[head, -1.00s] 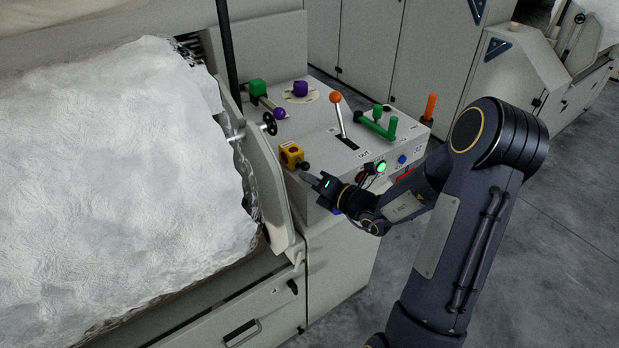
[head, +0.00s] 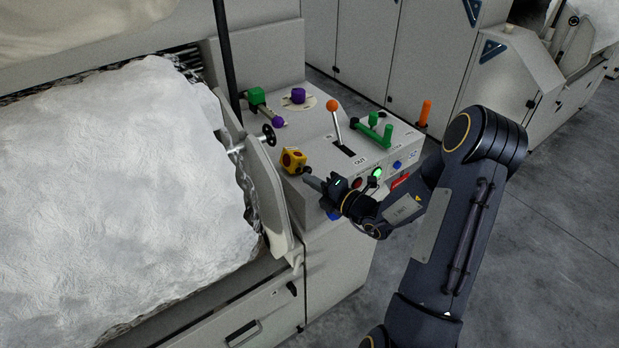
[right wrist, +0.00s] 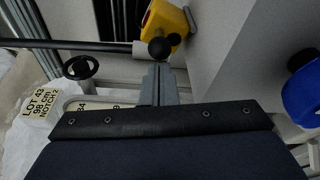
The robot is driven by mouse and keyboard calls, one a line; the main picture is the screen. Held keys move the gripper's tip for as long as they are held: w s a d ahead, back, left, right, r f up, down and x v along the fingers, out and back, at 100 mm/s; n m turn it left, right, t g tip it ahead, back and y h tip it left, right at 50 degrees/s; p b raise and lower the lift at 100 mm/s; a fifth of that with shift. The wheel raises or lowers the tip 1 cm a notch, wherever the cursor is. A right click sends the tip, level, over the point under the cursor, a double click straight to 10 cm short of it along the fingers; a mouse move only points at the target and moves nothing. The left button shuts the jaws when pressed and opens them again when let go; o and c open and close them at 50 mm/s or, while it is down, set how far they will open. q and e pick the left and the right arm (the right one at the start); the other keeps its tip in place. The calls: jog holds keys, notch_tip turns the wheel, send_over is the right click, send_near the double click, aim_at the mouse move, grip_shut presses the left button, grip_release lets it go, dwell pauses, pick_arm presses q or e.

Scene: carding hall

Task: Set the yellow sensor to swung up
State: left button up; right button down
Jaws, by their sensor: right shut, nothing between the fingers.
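The yellow sensor (head: 293,160) is a small yellow block at the near left corner of the grey control console. It sits tilted, with a dark round knob (head: 307,169) at its lower right. In the right wrist view the yellow sensor (right wrist: 168,20) is at the top, its black knob (right wrist: 160,48) just ahead of my fingertips. My right gripper (head: 306,180) is shut and empty, its tips right under the knob; I cannot tell for certain whether they touch it. It also shows in the right wrist view (right wrist: 158,72). My left gripper is out of view.
The console top (head: 318,140) carries an orange-knobbed lever (head: 333,106), a green handle (head: 373,136) and a purple knob (head: 298,95). A black handwheel (head: 268,135) stands left of the sensor. White fibre (head: 110,190) fills the left side.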

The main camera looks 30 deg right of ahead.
jog(key=m+p, duration=0.1)
jog(key=d+r+m+p, duration=0.1)
jog(key=m+p, duration=0.1)
jog(key=shift+d+m+t, duration=0.3)
jog(key=shift+t, duration=0.1)
jog(key=m+p, duration=0.1)
jog(key=d+m, duration=0.1)
jog(key=shift+w+m+t+p, duration=0.1)
jog(key=shift+m+t+p, duration=0.3)
jog(key=m, duration=0.1)
jog(key=d+m+p, duration=0.1)
jog(key=m, duration=0.1)
jog(key=shift+f+t, duration=0.2)
jog(key=shift+t, duration=0.1)
jog(key=m, duration=0.2)
jog(key=d+m+p, duration=0.1)
jog(key=shift+f+t+h, duration=0.25)
jog(key=shift+t+h, duration=0.05)
jog(key=shift+w+d, duration=0.1)
jog(key=shift+d, duration=0.05)
jog(key=shift+f, duration=0.15)
